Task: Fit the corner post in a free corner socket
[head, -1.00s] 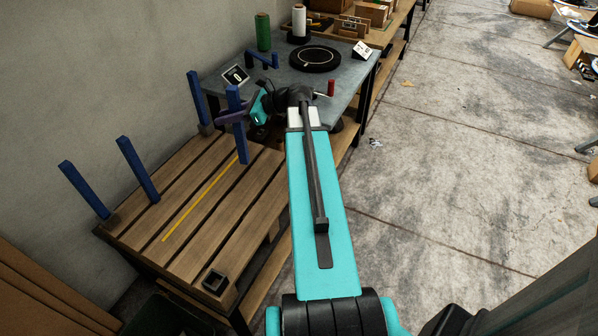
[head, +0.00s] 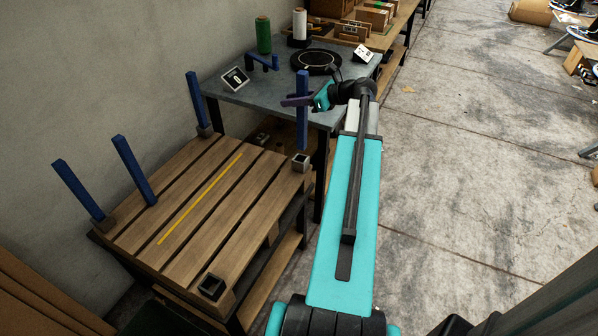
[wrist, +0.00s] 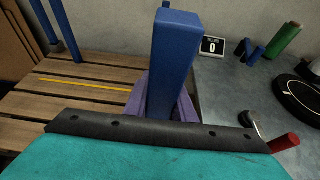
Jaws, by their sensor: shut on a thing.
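My gripper (head: 298,101), with purple fingers, is shut on a blue corner post (head: 302,128), which stands upright. In the wrist view the held post (wrist: 172,70) rises between the purple fingers. In the head view its lower end appears just above an empty grey corner socket (head: 301,161) at the pallet's right back corner; I cannot tell the exact gap. Another empty dark socket (head: 212,286) is at the front corner.
A yellow strip (head: 200,198) lies on the slats. A grey table (head: 270,95) behind holds a green spool (head: 263,36), a blue bracket (head: 262,63), a small display (head: 235,78) and a black round plate (head: 316,60). A wall stands left; the floor on the right is open.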

